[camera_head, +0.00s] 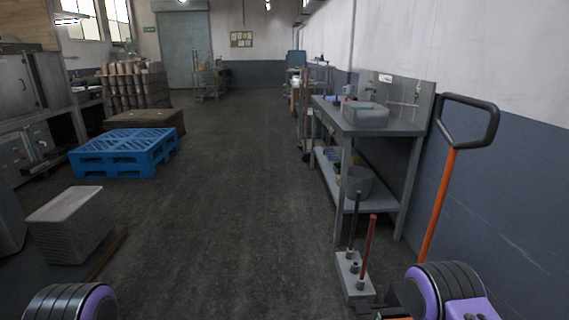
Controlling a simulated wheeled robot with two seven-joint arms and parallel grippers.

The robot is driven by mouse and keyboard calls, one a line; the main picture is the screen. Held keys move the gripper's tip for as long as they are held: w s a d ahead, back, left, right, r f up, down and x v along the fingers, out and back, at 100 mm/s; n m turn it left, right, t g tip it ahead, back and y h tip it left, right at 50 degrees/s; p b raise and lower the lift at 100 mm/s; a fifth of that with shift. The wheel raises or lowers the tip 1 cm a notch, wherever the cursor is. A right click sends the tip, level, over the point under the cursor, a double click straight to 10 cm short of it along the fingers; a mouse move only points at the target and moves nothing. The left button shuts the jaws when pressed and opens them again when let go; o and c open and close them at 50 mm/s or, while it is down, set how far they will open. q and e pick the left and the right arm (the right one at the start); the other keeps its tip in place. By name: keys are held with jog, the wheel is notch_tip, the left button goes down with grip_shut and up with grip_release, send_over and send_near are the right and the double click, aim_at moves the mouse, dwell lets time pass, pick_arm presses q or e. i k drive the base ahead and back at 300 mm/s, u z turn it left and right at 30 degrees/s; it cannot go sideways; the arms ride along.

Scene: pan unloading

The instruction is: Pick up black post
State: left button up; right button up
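A thin black post (354,220) stands upright in a grey block base (347,276) on the floor at the lower right. A red post (369,242) stands in the same base, just right of it and nearer to me. My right arm's purple and black joint shows at the bottom right, to the right of the base. Dark parts at the bottom edge beside the base may belong to my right gripper (388,312), but its fingers cannot be made out. Only a purple and black joint of my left arm shows at the bottom left; its gripper is out of frame.
A steel sink table (382,128) stands behind the posts, with a grey bucket (360,182) on its lower shelf. An orange-shafted tool (437,205) leans on the right wall. A blue pallet (122,152) and stacked trays (66,225) are left. The middle floor is clear.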

aim_at(357, 204)
jog(key=i, duration=3.15)
jog(key=z, duration=2.45)
jog(key=i, duration=0.5)
